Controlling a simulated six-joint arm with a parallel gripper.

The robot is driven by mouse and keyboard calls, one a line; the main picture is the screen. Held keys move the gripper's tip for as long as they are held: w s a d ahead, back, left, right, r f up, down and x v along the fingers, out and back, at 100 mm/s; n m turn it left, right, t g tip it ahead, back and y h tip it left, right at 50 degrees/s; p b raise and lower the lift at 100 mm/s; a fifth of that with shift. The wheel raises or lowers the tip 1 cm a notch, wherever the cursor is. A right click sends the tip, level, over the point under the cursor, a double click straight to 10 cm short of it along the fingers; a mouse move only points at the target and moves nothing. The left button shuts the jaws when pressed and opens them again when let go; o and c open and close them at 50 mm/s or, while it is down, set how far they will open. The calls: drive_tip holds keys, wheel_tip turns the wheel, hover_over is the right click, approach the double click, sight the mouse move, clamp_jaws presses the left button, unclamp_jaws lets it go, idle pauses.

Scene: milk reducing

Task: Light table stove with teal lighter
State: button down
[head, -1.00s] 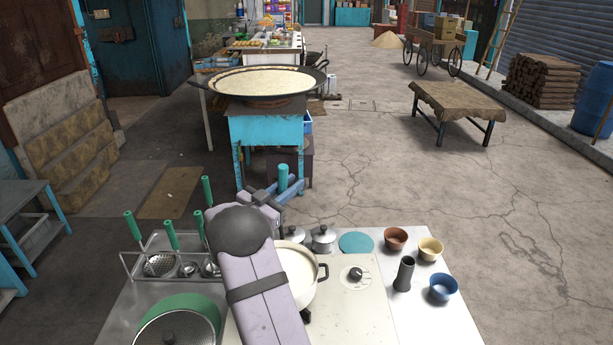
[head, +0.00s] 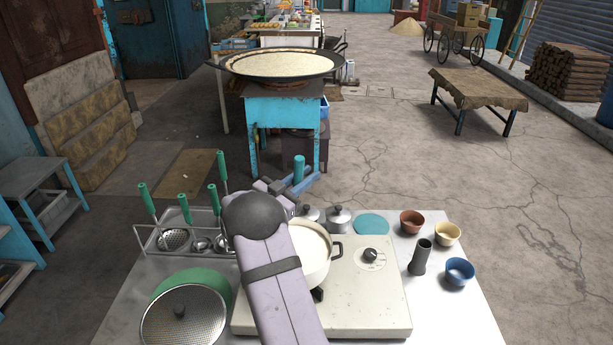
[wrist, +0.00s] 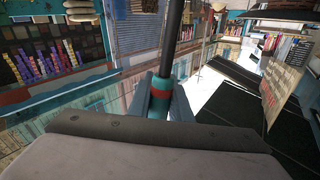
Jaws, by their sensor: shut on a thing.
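The table stove (head: 365,300) is a cream box with a dark knob (head: 370,255) on the steel table at the lower middle. A white pot of milk (head: 318,262) stands on it, partly hidden by my arm. My gripper (head: 292,186) is beyond the pot, above the table's far side, and is shut on the teal lighter (head: 299,168). The lighter's teal end points up in the head view. In the wrist view, the lighter (wrist: 158,104) sits between the fingers (wrist: 160,98), with a red band and a dark rod extending away. No flame is visible; the burner is mostly hidden.
Small lidded pots (head: 338,219), a teal disc (head: 372,223), several bowls (head: 460,271) and a dark cylinder (head: 420,257) occupy the back and right. A large pan (head: 280,65) stands beyond the table.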

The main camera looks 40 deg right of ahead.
drive_tip(key=shift+f+b, duration=0.45)
drive_tip(key=shift+f, duration=0.1)
idle(0.7)
drive_tip(key=shift+r, duration=0.1)
wheel_tip(320, 180, up, 8)
drive_tip(key=p, duration=0.5)
drive_tip(key=shift+p, duration=0.3)
idle(1.1)
